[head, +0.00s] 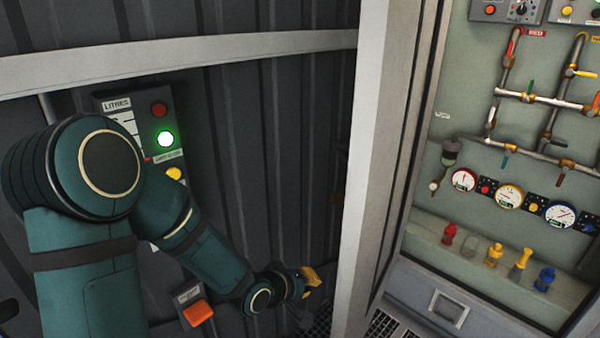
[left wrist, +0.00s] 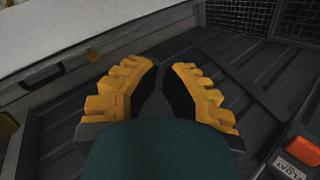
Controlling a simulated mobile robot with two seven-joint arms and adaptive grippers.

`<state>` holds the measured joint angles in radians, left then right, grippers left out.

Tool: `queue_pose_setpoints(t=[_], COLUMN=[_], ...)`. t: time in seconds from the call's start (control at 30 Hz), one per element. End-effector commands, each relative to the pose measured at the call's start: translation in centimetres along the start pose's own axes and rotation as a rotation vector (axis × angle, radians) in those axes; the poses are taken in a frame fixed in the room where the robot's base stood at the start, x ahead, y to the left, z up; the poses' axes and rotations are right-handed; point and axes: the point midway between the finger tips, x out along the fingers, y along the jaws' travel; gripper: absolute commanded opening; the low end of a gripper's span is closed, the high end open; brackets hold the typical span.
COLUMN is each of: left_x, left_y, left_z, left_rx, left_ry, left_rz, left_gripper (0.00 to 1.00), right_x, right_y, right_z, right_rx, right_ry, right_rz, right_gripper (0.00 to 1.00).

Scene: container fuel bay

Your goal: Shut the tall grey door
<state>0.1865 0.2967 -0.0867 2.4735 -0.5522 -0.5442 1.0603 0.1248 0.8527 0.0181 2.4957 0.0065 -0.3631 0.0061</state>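The tall grey door (head: 378,160) stands open, a pale upright slab seen nearly edge-on at the left of the cabinet front in the head view. A pale panel with a dark slot at the upper left of the left wrist view (left wrist: 90,30) looks like part of it. My left gripper (head: 312,278), with yellow fingers, is low and just left of the door in the head view. In the left wrist view its fingers (left wrist: 162,80) are apart at a narrow gap, with nothing between them. I cannot tell whether it touches the door. My right gripper is not in view.
The cabinet (head: 455,305) at right holds pipes, gauges (head: 509,196) and small coloured pieces on a ledge. A dark ribbed wall (head: 290,130) with a LITRES panel (head: 117,103) and an orange button (head: 198,312) lies at left. A pale beam (head: 200,50) crosses it.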

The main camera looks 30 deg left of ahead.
Motion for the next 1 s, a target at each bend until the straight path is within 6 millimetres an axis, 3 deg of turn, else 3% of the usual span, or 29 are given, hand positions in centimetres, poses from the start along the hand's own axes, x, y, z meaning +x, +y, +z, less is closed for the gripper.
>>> queue_pose_setpoints(t=[0.03, 0.1, 0.3, 0.4, 0.53, 0.73, 1.0], left_x=[-1.5, -3.8, -11.6, -15.1, -18.2, -19.3, -15.9], left_y=[2.5, 5.4, 12.5, 14.8, 16.7, 17.6, 19.7], left_z=[-1.6, -3.6, -7.4, -8.2, -8.6, -8.7, -9.4], left_rx=[-0.026, -0.079, -0.219, -0.27, -0.313, -0.337, -0.338], left_ry=[0.037, 0.076, 0.125, 0.121, 0.105, 0.091, 0.09], left_rz=[0.068, 0.157, 0.409, 0.508, 0.589, 0.624, 0.622], left_gripper=[0.0, 0.0, 0.0, 0.0, 0.0, 0.0, 0.0], right_x=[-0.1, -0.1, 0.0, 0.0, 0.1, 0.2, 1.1], right_y=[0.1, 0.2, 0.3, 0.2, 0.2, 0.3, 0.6], right_z=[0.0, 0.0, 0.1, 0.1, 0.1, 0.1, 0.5], right_rx=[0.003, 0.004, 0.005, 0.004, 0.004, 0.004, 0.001], right_ry=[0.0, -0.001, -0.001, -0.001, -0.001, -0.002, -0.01], right_rz=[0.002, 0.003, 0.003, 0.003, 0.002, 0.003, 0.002], right_gripper=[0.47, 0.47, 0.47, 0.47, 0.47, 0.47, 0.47])
